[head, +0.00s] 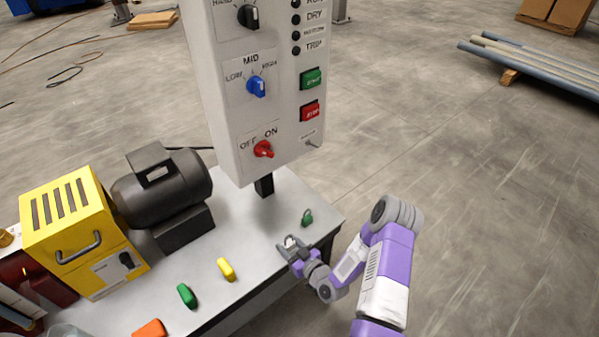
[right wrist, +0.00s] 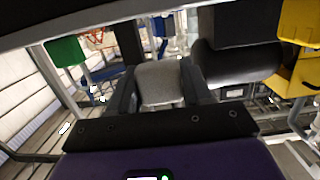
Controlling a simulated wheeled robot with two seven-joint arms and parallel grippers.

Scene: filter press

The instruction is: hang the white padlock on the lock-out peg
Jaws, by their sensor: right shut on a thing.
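The white padlock (head: 290,241) is between the fingers of my right gripper (head: 292,250), which is shut on it near the table's right edge. In the right wrist view the pale padlock body (right wrist: 160,84) sits between the two dark fingers (right wrist: 160,92). Its shackle is hard to make out. The lock-out peg (head: 311,143) appears as a small grey pin at the lower right of the control panel (head: 210,110), under a small label. The peg is bare, and the gripper is below and apart from it. My left gripper is not in view.
A green padlock (head: 307,218) stands on the grey table (head: 250,225) close to the gripper. Yellow (head: 226,269), green (head: 187,295) and orange (head: 149,329) pieces lie to the left. A black motor (head: 165,190) and yellow housing (head: 75,230) fill the table's left side.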

